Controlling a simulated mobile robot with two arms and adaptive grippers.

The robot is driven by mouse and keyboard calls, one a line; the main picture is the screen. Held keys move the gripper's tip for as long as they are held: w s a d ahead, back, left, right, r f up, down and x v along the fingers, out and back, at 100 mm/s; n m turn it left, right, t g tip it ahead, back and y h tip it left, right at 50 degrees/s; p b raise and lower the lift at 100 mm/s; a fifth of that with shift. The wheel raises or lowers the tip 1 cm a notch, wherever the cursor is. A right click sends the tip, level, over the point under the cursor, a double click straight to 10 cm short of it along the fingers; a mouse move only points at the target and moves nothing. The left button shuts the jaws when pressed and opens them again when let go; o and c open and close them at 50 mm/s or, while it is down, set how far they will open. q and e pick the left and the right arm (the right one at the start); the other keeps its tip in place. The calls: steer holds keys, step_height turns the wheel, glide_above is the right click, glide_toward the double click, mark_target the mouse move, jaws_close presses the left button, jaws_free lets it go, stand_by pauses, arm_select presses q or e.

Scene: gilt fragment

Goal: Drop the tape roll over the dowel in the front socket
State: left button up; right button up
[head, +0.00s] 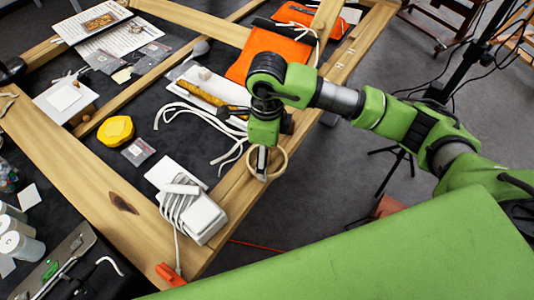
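The tape roll (284,163) is a pale tan ring at the frame's right-hand wooden beam, in the middle of the head view. My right gripper (262,165) comes down over it from above. Its fingers overlap the ring's left and near wall and appear shut on it. I cannot tell whether the roll touches the beam or hangs just above it. I cannot make out the dowel or the front socket; the gripper and wrist cover part of that area. My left gripper is not in view.
A white box wrapped in cord (203,217) stands on the wooden frame (112,203), left of the roll. White cords (208,117), a gilded strip (204,94), a yellow block (116,130) and an orange folder (268,55) lie farther back.

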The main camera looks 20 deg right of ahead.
steer(key=o, duration=1)
steer(key=shift+r, duration=0.1)
steer(key=shift+r+p, duration=0.2)
steer(key=shift+p, duration=0.2)
steer(key=shift+r+p, duration=0.35)
steer(key=shift+p, duration=0.05)
step_height(320, 180, up, 12)
steer(key=b, duration=0.3)
steer(key=shift+f, duration=0.1)
